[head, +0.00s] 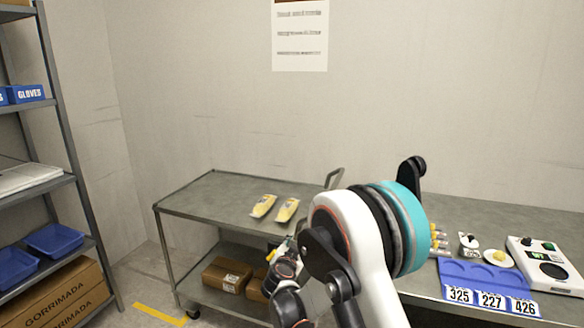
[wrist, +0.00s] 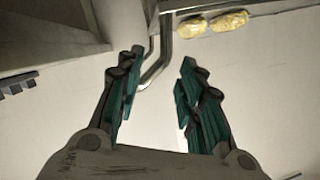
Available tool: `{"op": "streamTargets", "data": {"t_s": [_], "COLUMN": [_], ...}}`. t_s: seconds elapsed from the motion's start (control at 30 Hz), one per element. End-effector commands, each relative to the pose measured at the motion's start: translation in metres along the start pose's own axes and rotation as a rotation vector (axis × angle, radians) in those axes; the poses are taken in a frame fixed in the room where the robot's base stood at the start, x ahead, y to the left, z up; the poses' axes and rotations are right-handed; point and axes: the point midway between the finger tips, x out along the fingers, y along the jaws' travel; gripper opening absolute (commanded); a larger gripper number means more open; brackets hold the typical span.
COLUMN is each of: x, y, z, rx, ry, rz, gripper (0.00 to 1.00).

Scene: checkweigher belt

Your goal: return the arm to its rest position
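My arm (head: 350,240) is raised in the middle of the head view, its big white and teal joint in front of the cart and table. My gripper shows in the wrist view (wrist: 162,65) with its two teal-padded fingers spread apart and nothing between them. In the head view the gripper's fingers are mostly hidden behind my arm, so I cannot make them out clearly.
A grey cart (head: 205,195) carries two yellow packs (head: 263,206) on top and cardboard boxes (head: 227,274) below. Its handle (wrist: 158,60) lies beyond my fingers. The right table holds a blue numbered tray (head: 452,268) and a scale (head: 545,268). A shelf (head: 60,125) stands left.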

Motion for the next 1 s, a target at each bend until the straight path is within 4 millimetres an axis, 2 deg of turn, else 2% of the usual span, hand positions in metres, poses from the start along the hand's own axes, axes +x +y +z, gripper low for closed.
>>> {"op": "streamTargets", "data": {"t_s": [0.03,0.2,0.37,0.5,0.7,1.0], "x": [-0.006,-0.030,-0.060,-0.092,-0.144,-0.233], "y": [0.006,0.029,0.053,0.075,0.108,0.154], "z": [-0.020,-0.073,-0.116,-0.147,-0.180,-0.201], "rx": [-0.013,-0.072,-0.123,-0.169,-0.230,-0.320], "ry": [-0.012,-0.066,-0.126,-0.184,-0.273,-0.413], "rz": [0.021,0.087,0.136,0.170,0.201,0.205], "gripper": [0.35,0.35,0.35,0.35,0.35,0.35]}}
